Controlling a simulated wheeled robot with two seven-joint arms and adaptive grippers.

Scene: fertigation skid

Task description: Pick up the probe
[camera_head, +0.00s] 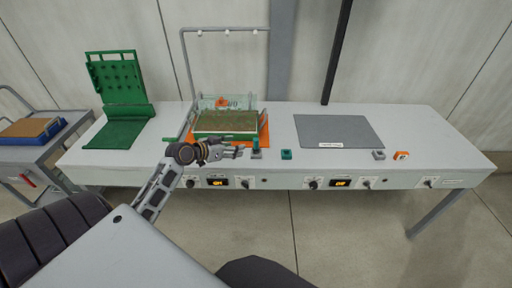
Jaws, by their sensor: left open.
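A small dark green upright piece (256,144), which looks like the probe, stands in a small grey holder (257,155) at the front of the white bench. My left gripper (238,151) reaches in from the left over the bench's front edge. It is open, and its fingertips point right, just left of the green piece. Whether they touch it is too small to tell. Nothing shows between the fingers. My right gripper is not in view.
A teal block (286,155) sits right of the holder. A grey mat (338,131) lies further right. A green pegboard stand (118,80) is at left. Knobs line the bench front (400,176).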

